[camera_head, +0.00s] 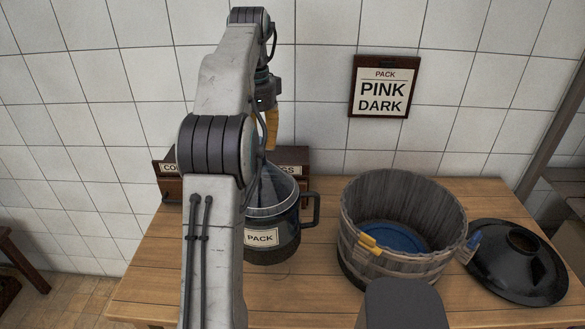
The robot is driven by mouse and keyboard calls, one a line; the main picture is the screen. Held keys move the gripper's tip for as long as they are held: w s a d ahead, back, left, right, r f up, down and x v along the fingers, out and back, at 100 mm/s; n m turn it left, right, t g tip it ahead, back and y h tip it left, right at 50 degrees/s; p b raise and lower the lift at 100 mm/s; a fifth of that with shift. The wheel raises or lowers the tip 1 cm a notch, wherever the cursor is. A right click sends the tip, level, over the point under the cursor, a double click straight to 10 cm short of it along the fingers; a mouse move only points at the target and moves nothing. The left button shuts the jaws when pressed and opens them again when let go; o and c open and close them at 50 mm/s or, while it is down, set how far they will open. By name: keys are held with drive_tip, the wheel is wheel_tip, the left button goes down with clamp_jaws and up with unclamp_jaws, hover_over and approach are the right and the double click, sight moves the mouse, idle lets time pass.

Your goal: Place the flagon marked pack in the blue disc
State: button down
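The flagon marked PACK (287,233) is a dark vessel with a clear-looking rim and a handle on its right. It stands upright on the table, and my arm covers its left part. The blue disc (395,238) lies on the floor of a round wooden basket (398,262), right of the flagon and apart from it. The basket's near wall hides part of the disc. My gripper (270,128) hangs above and behind the flagon, apart from it. A yellow part of it shows beside my arm, which hides the rest; its opening cannot be made out.
A black lid-like piece (517,270) lies on the wooden table (300,292) at right. A dark labelled box (295,160) stands behind the flagon. A wall sign (384,88) reads PACK, PINK DARK.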

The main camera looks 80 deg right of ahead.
sight(260, 177)
wheel_tip(260, 177, down, 2)
drive_tip(key=shift+a+f+b, duration=0.1)
drive_tip(key=shift+f+b, duration=0.05)
drive_tip(key=shift+b, duration=0.15)
drive_tip(key=shift+f+p, duration=0.7)
drive_tip(key=shift+f, duration=1.15)
drive_tip(key=shift+f+p, duration=0.3)
drive_tip(key=shift+f, duration=1.5)
drive_tip(key=c, duration=1)
unclamp_jaws()
drive_tip(key=shift+f, duration=0.1)
